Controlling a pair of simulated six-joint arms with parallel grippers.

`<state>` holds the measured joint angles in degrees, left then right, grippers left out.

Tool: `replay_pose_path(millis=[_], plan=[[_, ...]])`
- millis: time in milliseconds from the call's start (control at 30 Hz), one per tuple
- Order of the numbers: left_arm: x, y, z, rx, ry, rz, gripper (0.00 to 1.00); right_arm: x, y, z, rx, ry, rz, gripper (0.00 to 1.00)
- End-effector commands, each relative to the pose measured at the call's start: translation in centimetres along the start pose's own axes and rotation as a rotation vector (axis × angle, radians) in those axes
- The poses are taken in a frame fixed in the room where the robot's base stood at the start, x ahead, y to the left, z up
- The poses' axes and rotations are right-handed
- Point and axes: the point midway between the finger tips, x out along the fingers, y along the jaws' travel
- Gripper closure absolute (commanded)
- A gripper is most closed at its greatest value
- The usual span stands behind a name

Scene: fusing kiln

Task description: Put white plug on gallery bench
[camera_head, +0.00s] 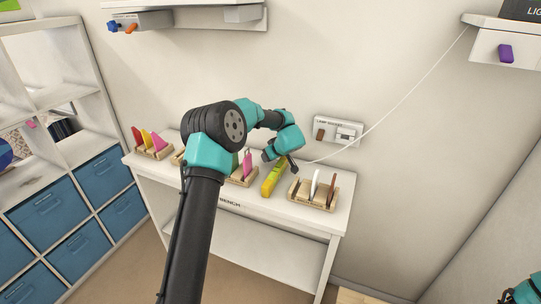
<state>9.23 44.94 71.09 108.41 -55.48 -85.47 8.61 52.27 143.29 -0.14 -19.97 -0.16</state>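The white bench (175,182) stands against the wall; the visible part of its front label reads "BENCH" and my arm hides the rest. My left gripper (292,165) is low over the bench's right half, beside the yellow piece; its small dark fingers do not show whether it is open or shut. A white cord (400,100) runs from the upper right shelf down to the gripper. I cannot make out a plug at its end. A white block sits in the wall panel marked "LAMP SOCKET" (325,122); I cannot tell whether it is a plug. My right gripper is out of view.
Wooden racks with coloured pieces stand on the bench, one at its left end (154,154) and one at its right (312,205). A yellow piece (272,180) lies between racks. Shelving with blue bins (45,203) is at left. A wall shelf (505,50) holds a purple piece.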

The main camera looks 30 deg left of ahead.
Motion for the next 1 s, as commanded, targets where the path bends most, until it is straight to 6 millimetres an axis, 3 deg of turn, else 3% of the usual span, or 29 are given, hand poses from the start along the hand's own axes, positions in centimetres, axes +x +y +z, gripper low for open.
replay_pose_path(millis=[1000], plan=[[0.71, 0.01, 0.76, 0.002, -0.002, -0.001, 0.78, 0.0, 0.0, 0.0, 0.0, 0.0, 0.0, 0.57]])
